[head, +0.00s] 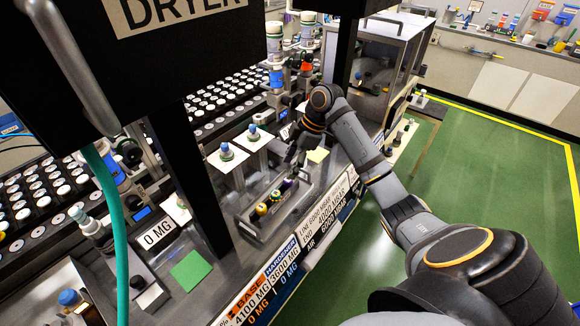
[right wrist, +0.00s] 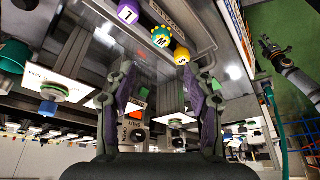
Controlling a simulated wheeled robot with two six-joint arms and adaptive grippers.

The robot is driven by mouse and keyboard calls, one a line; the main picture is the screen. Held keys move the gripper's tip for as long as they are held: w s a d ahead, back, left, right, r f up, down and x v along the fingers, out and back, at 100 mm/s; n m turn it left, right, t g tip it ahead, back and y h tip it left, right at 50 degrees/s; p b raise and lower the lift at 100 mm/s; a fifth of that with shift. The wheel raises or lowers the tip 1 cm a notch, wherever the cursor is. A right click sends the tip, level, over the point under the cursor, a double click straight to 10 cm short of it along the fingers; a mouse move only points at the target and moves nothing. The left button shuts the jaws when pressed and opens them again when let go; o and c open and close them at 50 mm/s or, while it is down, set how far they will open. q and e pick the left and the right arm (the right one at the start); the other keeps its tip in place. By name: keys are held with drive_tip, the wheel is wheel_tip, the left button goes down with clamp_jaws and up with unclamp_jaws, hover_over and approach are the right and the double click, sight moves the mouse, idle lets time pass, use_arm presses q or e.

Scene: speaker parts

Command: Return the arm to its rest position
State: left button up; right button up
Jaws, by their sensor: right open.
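My right gripper (head: 294,152) hangs over the bench in the head view, just behind a small metal tray (head: 248,231). In the right wrist view its two fingers (right wrist: 160,85) stand apart with nothing between them. My right arm reaches in from the lower right. The right wrist view shows a purple knob (right wrist: 128,12) marked L, a green knob (right wrist: 161,36) marked M and a yellow knob (right wrist: 181,55) beyond the fingertips. A small arm end that looks like my left gripper (right wrist: 268,47) shows at the upper right of that view; its jaws are too small to judge.
A dark post and the DRYER housing (head: 180,15) stand at the left, with a teal hose (head: 112,215) hanging down. Racks of white-topped vials (head: 225,95) fill the back. A glass-sided cabinet (head: 385,55) stands behind my right arm. Green floor (head: 475,165) at the right is clear.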

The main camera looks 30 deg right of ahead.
drive_tip(key=s+a+f+m, duration=0.1)
drive_tip(key=s+a+f, duration=0.1)
drive_tip(key=f, duration=0.1)
drive_tip(key=s+a+f+m+h, duration=0.1)
drive_tip(key=s+a+f, duration=0.1)
drive_tip(key=s+f, duration=0.1)
drive_tip(key=s+a+f+m+h, duration=0.1)
drive_tip(key=s+a+f+m, duration=0.1)
drive_tip(key=f, duration=0.3)
drive_tip(key=shift+s+f, duration=0.1)
drive_tip(key=shift+s, duration=0.25)
drive_tip(key=s+a+f+m+t+h, duration=0.1)
drive_tip(key=s+m, duration=0.3)
drive_tip(key=s, duration=0.3)
drive_tip(key=s+a+f+m+t+h, duration=0.1)
drive_tip(key=s+m+h, duration=0.1)
drive_tip(key=s+m, duration=0.3)
drive_tip(key=s+d+f+g, duration=0.1)
drive_tip(key=s+d+f, duration=0.1)
drive_tip(key=f, duration=1.2)
drive_tip(key=s+d+f+g, duration=0.1)
drive_tip(key=s+d+f, duration=0.15)
drive_tip(key=f, duration=1.15)
drive_tip(key=s+f, duration=1.4)
drive_tip(key=s, duration=0.4)
drive_tip(key=shift+g, duration=0.3)
